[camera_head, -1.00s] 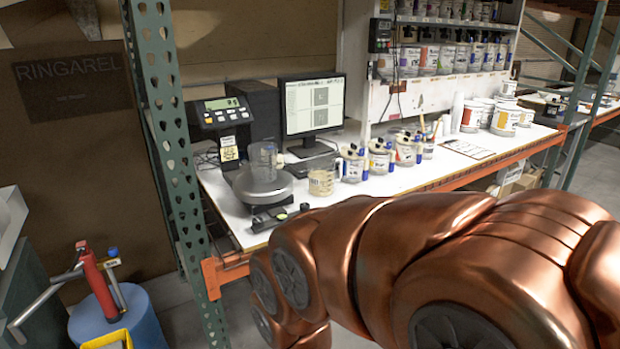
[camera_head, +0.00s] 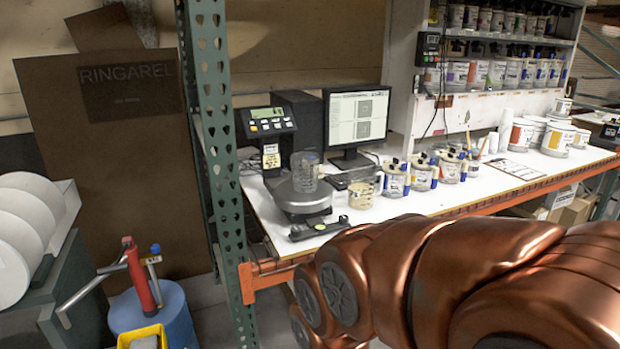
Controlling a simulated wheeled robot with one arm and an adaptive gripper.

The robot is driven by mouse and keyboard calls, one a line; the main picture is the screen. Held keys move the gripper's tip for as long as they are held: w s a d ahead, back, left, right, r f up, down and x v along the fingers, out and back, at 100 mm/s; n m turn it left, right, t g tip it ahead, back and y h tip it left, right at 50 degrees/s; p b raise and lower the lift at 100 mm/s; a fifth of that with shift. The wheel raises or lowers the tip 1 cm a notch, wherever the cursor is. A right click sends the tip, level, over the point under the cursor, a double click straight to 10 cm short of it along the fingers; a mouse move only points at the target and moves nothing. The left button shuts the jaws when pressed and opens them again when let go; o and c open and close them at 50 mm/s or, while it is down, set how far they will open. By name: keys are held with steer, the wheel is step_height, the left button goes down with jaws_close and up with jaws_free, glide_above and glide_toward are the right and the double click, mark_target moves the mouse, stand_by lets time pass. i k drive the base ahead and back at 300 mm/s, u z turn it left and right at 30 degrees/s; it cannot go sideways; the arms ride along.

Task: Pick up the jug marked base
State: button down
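A small beige, see-through jug (camera_head: 362,194) with dark print on its side stands on the white bench, right of the scale. The print is too small to read, so I cannot tell if it says base. A clear jug (camera_head: 305,173) stands on the round plate of the scale (camera_head: 299,199). My copper arm crosses the lower right of the view in front of the bench. Its far end runs out at the bottom edge, and my gripper is not in view.
A green rack post (camera_head: 213,150) and orange beam (camera_head: 268,275) bound the bench's left end. Labelled cans (camera_head: 396,180) stand right of the beige jug, close to it. A monitor (camera_head: 356,120) stands behind. A blue drum (camera_head: 160,312) and yellow bin (camera_head: 142,337) stand at lower left.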

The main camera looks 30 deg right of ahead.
mark_target(362, 180)
steer(key=z, duration=0.55)
steer(key=k, duration=0.65)
steer(key=z, duration=1.25)
steer(key=i, duration=1.15)
steer(key=z, duration=0.85)
steer(key=i, duration=1.75)
steer(key=u, duration=0.6)
steer(key=i, duration=0.9)
steer(key=u, duration=2.35)
